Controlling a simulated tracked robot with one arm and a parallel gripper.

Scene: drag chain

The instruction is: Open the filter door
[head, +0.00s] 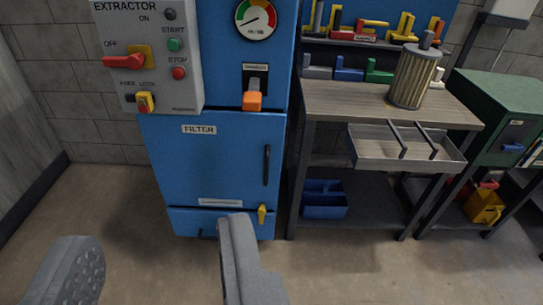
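The blue filter door (215,160) is on the front of the blue extractor cabinet, below the control box, and carries a FILTER label. It looks shut. Its dark vertical handle (266,165) is near its right edge. My gripper (160,265) is open and empty, with its two grey fingers low in the picture. The fingers are in front of the cabinet; the right one overlaps the lower drawer in the picture. I see no contact with the door or handle.
The grey control box (150,55) has a red OFF switch. An orange damper lever (252,101) and yellow latch (262,214) stick out from the cabinet. At right, a workbench (340,100) bears a cylindrical filter (412,78). Floor is clear at left.

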